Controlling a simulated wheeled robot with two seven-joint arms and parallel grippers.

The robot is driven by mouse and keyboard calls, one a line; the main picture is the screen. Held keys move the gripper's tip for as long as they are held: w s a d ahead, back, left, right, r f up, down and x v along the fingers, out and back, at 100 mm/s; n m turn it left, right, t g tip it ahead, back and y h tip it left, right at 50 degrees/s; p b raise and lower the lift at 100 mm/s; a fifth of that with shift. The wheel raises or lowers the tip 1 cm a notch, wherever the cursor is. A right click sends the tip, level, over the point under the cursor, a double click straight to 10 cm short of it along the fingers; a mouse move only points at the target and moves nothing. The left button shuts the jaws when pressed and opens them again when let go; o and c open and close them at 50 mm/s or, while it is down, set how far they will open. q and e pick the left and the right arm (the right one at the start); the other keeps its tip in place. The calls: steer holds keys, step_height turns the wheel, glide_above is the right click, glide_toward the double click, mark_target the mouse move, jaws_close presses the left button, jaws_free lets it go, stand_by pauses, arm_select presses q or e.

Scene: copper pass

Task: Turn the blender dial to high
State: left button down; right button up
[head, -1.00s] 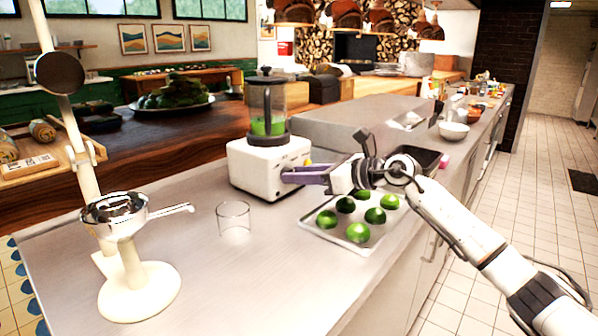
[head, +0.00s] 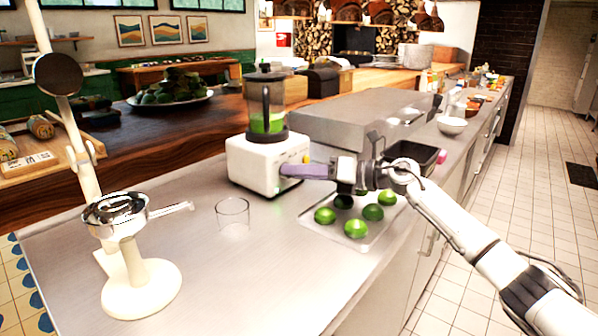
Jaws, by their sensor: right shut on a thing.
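The blender has a white base (head: 255,160) and a clear jar (head: 266,100) with green contents, and it stands upright on the steel counter. My right gripper (head: 286,171), with purple fingers, reaches in from the right and is shut against the front right face of the base. It is shut on the dial, which the fingers hide, so its setting cannot be read. A faint green glow shows low on the base near the fingertips. My left gripper is not in view.
A tray (head: 310,222) of several green limes lies under my right forearm. An empty glass (head: 233,213) and a white citrus press (head: 140,285) stand to the left. A dark container (head: 420,153) is behind my wrist.

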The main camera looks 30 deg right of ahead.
steer(key=shift+f, duration=0.1)
steer(key=o, duration=1)
steer(key=shift+o, duration=0.2)
steer(key=b+v, duration=0.1)
steer(key=v, duration=0.8)
steer(key=shift+f+b, duration=0.15)
steer(key=shift+b, duration=0.15)
steer(key=shift+s+d+r, duration=0.3)
steer(key=shift+s, duration=0.25)
